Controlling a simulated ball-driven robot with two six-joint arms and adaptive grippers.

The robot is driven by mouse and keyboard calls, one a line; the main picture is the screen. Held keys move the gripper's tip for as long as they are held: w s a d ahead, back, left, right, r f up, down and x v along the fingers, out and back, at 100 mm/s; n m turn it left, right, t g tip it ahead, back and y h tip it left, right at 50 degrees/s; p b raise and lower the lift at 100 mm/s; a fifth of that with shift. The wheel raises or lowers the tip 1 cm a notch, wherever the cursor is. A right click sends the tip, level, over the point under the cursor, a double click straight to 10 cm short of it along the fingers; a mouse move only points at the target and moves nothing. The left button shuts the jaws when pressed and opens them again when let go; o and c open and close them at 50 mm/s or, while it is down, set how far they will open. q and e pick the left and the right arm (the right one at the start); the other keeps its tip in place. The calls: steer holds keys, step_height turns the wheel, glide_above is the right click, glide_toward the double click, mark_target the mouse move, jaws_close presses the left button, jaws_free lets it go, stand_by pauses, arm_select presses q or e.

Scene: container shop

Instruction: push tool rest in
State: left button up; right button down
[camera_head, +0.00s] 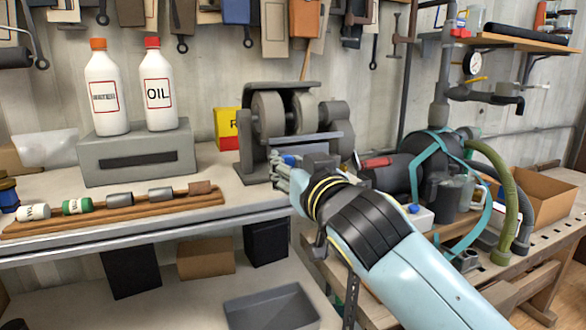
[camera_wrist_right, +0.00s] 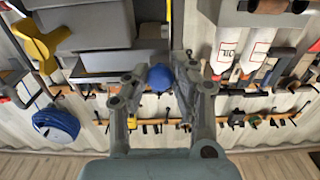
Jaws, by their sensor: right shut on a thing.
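The grey bench grinder (camera_head: 295,112) stands on the left workbench, with its wheels facing me. The grey tool rest (camera_head: 312,141) is a flat bar along its front. My right gripper (camera_head: 284,168) reaches the grinder's front from the lower right. Its fingers are around a small blue knob (camera_head: 291,160) at the front of the grinder. In the right wrist view, the blue knob (camera_wrist_right: 161,78) sits between the two fingers of my right gripper (camera_wrist_right: 160,90). How the knob joins the tool rest is hidden by the gripper. My left gripper is not in view.
Two white bottles (camera_head: 107,92) stand on a grey box (camera_head: 140,153) left of the grinder. A wooden rack (camera_head: 110,212) with small cans lies along the bench front. A green hose (camera_head: 503,200) and a cardboard box (camera_head: 548,198) are on the right bench. Tools hang behind.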

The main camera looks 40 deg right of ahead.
steer(key=shift+x, duration=1.1)
steer(key=c, duration=1.1)
jaws_free()
steer(key=shift+o, duration=0.2)
steer(key=v, duration=1.2)
